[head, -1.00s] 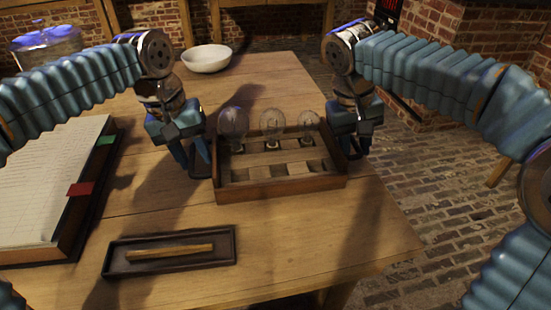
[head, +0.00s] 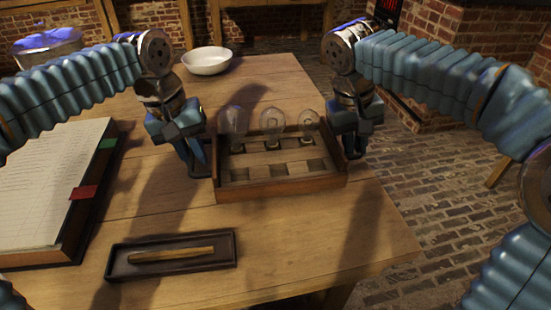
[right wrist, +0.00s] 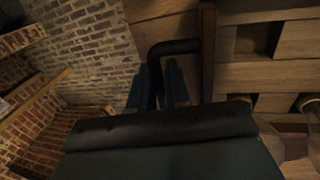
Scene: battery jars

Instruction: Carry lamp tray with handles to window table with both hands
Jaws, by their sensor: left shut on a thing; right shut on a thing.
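The lamp tray (head: 282,187) is a wooden box with compartments, near the right edge of the wooden table. Three clear glass bulbs stand upright along its back row, among them the middle bulb (head: 272,122). My left gripper (head: 200,168) is shut on the handle at the tray's left end. My right gripper (head: 354,150) is shut on the handle at its right end. In the right wrist view, the dark right handle (right wrist: 172,48) lies between the fingers, beside the tray's wall (right wrist: 208,55). I cannot tell whether the tray touches the table.
An open ledger (head: 50,185) lies at the left. A dark shallow tray (head: 172,268) with a wooden stick lies at the front. A white bowl (head: 207,60) stands at the back. Brick floor (head: 440,190) is open to the right.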

